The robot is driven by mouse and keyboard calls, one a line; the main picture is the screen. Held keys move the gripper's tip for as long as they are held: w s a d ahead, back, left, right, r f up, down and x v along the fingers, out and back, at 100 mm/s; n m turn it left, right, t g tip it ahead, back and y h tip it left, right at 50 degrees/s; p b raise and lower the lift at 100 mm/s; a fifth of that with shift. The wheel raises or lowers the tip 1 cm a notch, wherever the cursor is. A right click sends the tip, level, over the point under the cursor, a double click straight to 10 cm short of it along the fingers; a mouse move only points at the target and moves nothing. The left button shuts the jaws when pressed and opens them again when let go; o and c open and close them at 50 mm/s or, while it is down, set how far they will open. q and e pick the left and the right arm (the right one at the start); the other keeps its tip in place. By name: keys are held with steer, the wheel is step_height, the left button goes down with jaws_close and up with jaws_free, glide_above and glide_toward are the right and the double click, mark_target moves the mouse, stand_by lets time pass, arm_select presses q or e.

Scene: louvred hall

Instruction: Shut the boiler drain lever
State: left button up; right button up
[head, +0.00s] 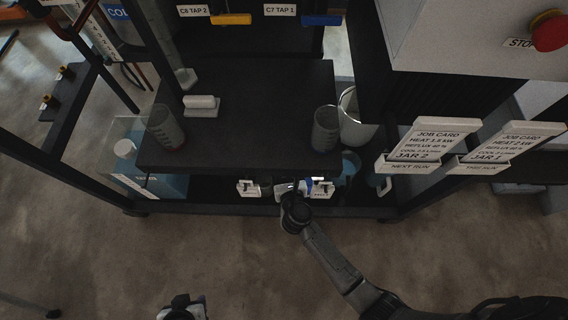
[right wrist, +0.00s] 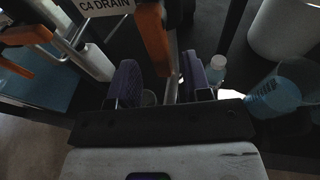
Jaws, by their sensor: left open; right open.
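In the right wrist view an orange lever (right wrist: 154,38) hangs beside a plate reading C4 DRAIN (right wrist: 92,8). Its lower end shows between the two purple fingers of my right gripper (right wrist: 160,84), which are apart; I cannot tell whether they touch it. A second orange lever (right wrist: 25,36) is at the left. No label reading boiler is legible. In the head view my right gripper (head: 290,188) is at the front edge of the dark bench, mostly hidden by its wrist. My left gripper (head: 183,308) is open at the bottom edge, away from the bench.
The dark bench top (head: 250,110) carries two beakers (head: 326,130) (head: 166,130) and a white block (head: 201,104). Job cards (head: 430,140) stand at the right, near a red stop button (head: 549,33). A blue container (head: 150,180) is at lower left. The floor in front is clear.

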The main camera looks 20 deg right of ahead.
steer(key=shift+w+d, duration=0.2)
steer(key=shift+w, duration=0.05)
steer(key=shift+w+f, duration=0.1)
steer(key=shift+w, duration=0.05)
steer(key=shift+w+f, duration=0.1)
steer(key=shift+w, duration=0.3)
steer(key=shift+w+d, duration=0.1)
steer(key=shift+w, duration=0.25)
steer(key=shift+s, duration=0.1)
steer(key=shift+c, duration=0.3)
steer(key=shift+c, duration=0.9)
jaws_close()
